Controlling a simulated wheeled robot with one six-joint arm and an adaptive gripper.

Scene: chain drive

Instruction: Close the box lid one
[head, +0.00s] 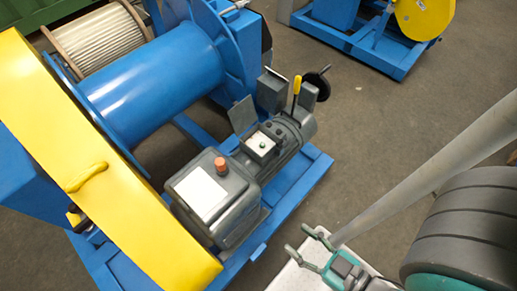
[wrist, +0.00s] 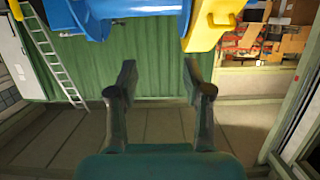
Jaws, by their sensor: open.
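A small grey box (head: 262,146) with a green button on its pale top sits on the grey motor unit of the blue winch. A thin grey lid (head: 242,114) stands raised at the box's back left edge, so the box is open. A second grey panel or housing (head: 271,90) stands just behind it; I cannot tell if it is another lid. My gripper (head: 298,240) is open and empty, apart from the box, to its lower right in the head view. In the wrist view my gripper (wrist: 159,80) shows spread fingers with nothing between them; the box is not seen there.
A yellow lever (head: 296,90) and a black handwheel (head: 318,83) stand beside the box. A grey housing with a red button (head: 221,166) is in front. The blue drum (head: 150,85) and yellow guard (head: 90,165) lie left. Floor (head: 375,120) to the right is clear.

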